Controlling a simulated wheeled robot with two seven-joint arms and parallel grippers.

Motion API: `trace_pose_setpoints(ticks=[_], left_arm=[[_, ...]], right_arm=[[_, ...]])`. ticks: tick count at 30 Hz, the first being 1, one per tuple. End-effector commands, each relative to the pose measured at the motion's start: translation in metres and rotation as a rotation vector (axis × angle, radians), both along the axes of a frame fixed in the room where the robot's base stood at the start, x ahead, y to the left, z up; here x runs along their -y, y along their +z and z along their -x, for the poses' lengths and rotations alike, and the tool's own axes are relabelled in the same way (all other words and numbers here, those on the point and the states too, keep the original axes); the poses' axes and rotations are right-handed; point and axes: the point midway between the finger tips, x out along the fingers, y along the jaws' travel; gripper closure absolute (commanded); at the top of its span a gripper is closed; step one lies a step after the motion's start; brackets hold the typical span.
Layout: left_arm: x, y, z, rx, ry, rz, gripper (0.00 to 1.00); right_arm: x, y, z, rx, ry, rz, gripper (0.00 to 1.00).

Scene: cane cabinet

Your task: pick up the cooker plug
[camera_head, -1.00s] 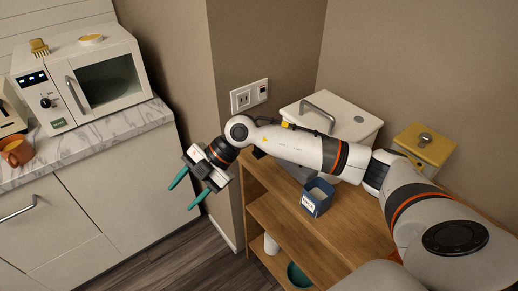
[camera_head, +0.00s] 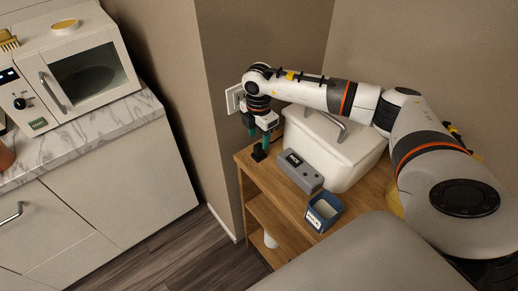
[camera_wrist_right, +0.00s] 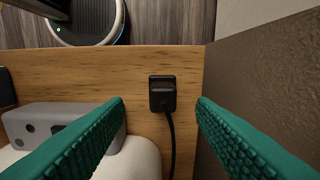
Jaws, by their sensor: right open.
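The cooker plug is a small black block with a cord (camera_wrist_right: 162,94), lying on the wooden cabinet top near its edge. In the head view it shows as a small dark piece (camera_head: 258,154) at the cabinet's left corner. My right gripper (camera_head: 258,138) points down just above it. In the right wrist view the teal fingers (camera_wrist_right: 161,104) are open, one on each side of the plug with gaps, nothing between them gripped. The white cooker (camera_head: 332,150) stands behind, partly hidden by my right arm. My left gripper is not in view.
A grey box (camera_head: 300,170) lies beside the plug, in front of the cooker. A blue open box (camera_head: 323,213) stands on the wooden cabinet (camera_head: 252,177). A wall socket (camera_head: 234,98) is behind my right wrist. A microwave (camera_head: 75,75) stands on the left counter.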

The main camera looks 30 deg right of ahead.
Motion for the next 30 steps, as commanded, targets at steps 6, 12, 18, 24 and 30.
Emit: trace_pose_setpoints(ticks=[6,12,18,24,30], left_arm=[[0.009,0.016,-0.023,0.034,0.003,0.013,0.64],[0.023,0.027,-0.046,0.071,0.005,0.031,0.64],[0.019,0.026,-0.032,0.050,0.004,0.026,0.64],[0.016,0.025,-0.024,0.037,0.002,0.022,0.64],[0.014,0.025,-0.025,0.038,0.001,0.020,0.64]], right_arm=[[0.000,-0.018,0.002,-0.004,0.000,0.001,0.49],[0.000,-0.048,0.002,-0.001,-0.001,-0.001,0.49],[0.000,-0.056,0.001,0.002,0.001,-0.001,0.49],[0.000,-0.056,0.001,0.002,0.001,-0.001,0.64],[0.000,-0.056,0.001,0.002,0.001,-0.002,0.97]])
